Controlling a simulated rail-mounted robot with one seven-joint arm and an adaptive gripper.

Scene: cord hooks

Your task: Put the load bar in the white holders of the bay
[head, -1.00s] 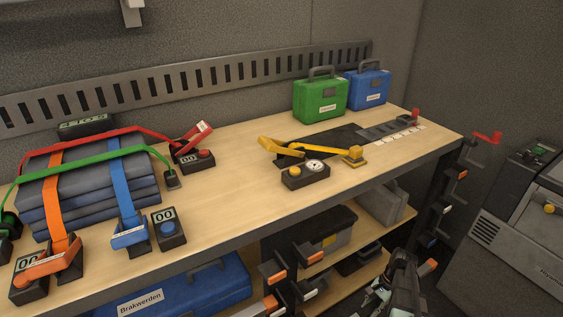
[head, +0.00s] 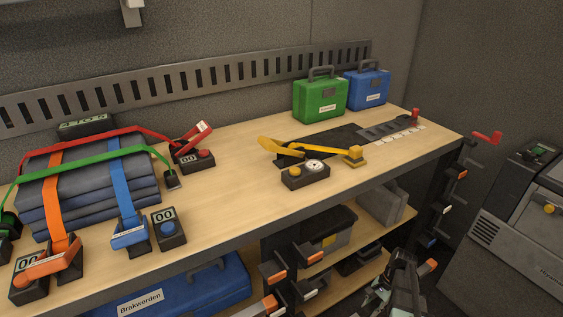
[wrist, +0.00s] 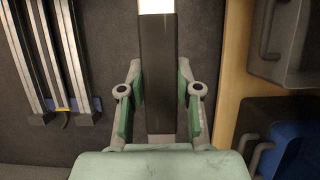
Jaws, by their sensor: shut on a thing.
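My gripper (head: 396,285) is low in front of the workbench at the bottom of the head view. In the wrist view my gripper (wrist: 159,95) has its green-padded fingers on both sides of a dark bar, the load bar (wrist: 158,75), and is shut on it. The bar runs straight up the picture and has a pale section at its top. The bar is hard to make out in the head view. Holders with white tips (head: 311,294) and holders with orange tips (head: 314,259) stick out from dark posts under the bench. Which bay they belong to, I cannot tell.
Metal rails with dark ends (wrist: 40,117) stand left in the wrist view. A wooden edge (wrist: 234,70) and grey bins (wrist: 283,40) are close on the right. The bench (head: 240,160) carries straps and cases. A grey machine (head: 525,225) stands at the right.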

